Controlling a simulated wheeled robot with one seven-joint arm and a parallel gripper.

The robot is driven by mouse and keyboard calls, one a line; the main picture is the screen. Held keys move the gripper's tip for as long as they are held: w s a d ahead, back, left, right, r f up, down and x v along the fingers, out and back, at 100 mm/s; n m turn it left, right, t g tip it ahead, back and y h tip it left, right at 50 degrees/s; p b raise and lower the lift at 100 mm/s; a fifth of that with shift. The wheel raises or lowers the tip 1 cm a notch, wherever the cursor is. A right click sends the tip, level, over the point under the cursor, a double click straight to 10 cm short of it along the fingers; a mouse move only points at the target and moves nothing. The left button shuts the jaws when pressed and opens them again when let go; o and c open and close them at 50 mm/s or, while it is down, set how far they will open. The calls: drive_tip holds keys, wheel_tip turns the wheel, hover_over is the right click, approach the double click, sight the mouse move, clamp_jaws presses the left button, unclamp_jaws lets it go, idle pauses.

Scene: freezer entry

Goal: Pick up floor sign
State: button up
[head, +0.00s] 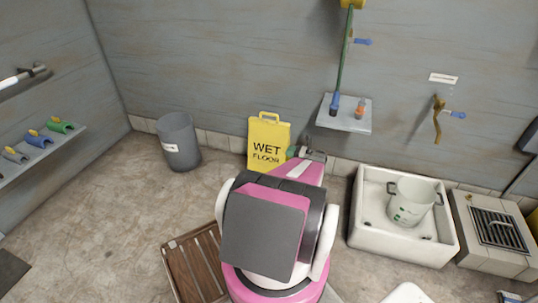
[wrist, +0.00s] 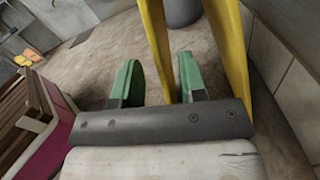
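The floor sign (head: 268,138) is a yellow A-frame with "WET FLOOR" on its front and a handle on top. It stands upright on the floor near the back wall. My gripper (head: 300,153) is at its right side edge, partly hidden by my arm. In the wrist view, my gripper (wrist: 158,83) has two green fingers spread apart. One yellow panel of the sign (wrist: 156,40) runs between the fingers, with gaps showing beside it. The other panel lies to the right of the right finger. I see no firm hold on the sign.
A grey bin (head: 178,142) stands left of the sign. A white sink (head: 365,220) with a bucket (head: 410,200) is to the right. A small shelf (head: 345,118) hangs above right.

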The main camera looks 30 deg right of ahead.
sight(282, 150)
drive_tip(key=shift+r+x, duration=0.2)
drive_tip(key=shift+x, duration=0.7)
drive_tip(key=shift+r+x, duration=0.15)
drive_tip(key=shift+x, duration=0.75)
drive_tip(key=shift+r+x, duration=0.2)
drive_tip(key=shift+x, duration=0.65)
clamp_jaws()
